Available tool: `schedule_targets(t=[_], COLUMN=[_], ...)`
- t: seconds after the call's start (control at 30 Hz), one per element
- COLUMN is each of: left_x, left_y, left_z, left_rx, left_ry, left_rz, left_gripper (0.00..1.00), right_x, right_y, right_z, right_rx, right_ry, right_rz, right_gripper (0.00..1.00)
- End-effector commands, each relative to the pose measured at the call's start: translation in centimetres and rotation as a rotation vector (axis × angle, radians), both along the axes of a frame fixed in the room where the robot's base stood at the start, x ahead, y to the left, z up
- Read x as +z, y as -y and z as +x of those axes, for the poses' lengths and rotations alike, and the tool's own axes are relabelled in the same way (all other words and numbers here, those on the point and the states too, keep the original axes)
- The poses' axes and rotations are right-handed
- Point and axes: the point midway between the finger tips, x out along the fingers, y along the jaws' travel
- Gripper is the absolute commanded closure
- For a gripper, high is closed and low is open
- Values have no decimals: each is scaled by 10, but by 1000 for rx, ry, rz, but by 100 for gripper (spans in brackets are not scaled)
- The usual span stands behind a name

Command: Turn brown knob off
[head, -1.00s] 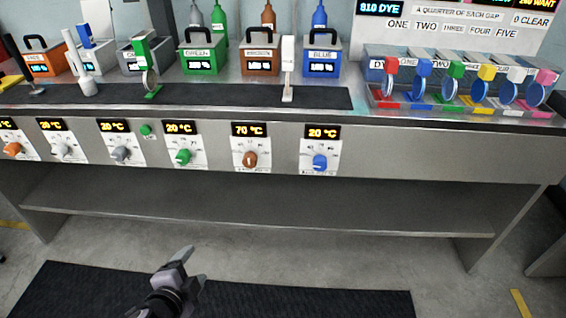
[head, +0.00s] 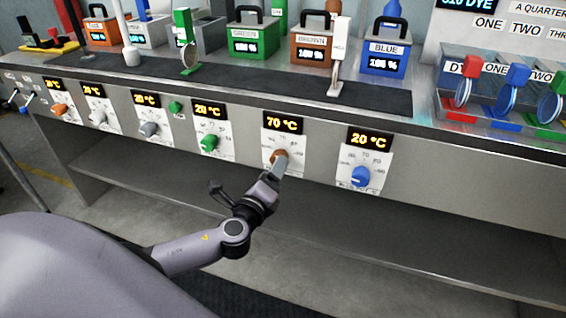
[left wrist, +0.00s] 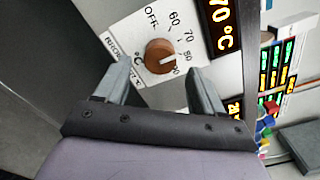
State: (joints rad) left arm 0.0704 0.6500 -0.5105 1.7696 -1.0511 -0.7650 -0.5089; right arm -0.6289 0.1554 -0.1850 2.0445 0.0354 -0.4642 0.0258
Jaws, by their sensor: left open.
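The brown knob (head: 281,156) is on a white dial plate under a 70 °C display (head: 283,123) on the bench front. In the left wrist view the brown knob (left wrist: 159,55) has a pale mark on its right, toward the numbers; OFF (left wrist: 152,16) is printed above it. My left gripper (head: 277,174) is at the knob in the head view, and it partly covers the dial. In the left wrist view my left gripper (left wrist: 160,68) is open, with its fingers on either side of the knob. Contact cannot be made out. My right gripper is not in view.
A blue knob (head: 361,176) sits to the right and a green knob (head: 209,142) to the left, with grey, white and orange knobs farther left. The bench top (head: 300,84) holds labelled colour boxes. A low shelf (head: 330,222) runs beneath the knobs.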

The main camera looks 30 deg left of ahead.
Motion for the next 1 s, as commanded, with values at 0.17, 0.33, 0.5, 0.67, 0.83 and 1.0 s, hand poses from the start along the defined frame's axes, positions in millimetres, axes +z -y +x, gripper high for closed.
schedule_targets(t=[0.17,0.33,0.5,0.67,0.83,1.0], left_x=[0,-1,-1,-1,-1,-1], left_y=[-6,-9,-10,-10,-10,-10], left_z=[25,40,45,46,46,45], left_rx=[1,0,-1,-1,0,-2], left_ry=[1,0,-1,-1,-2,-2], left_rz=[-1,-2,-3,-3,-4,-4], left_gripper=[31,31,31,31,64,87], right_x=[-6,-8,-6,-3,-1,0], right_y=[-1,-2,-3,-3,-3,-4], right_z=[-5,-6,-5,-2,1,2], right_rx=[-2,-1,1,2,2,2], right_ry=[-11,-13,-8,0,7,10], right_rz=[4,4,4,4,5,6], right_gripper=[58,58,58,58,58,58])
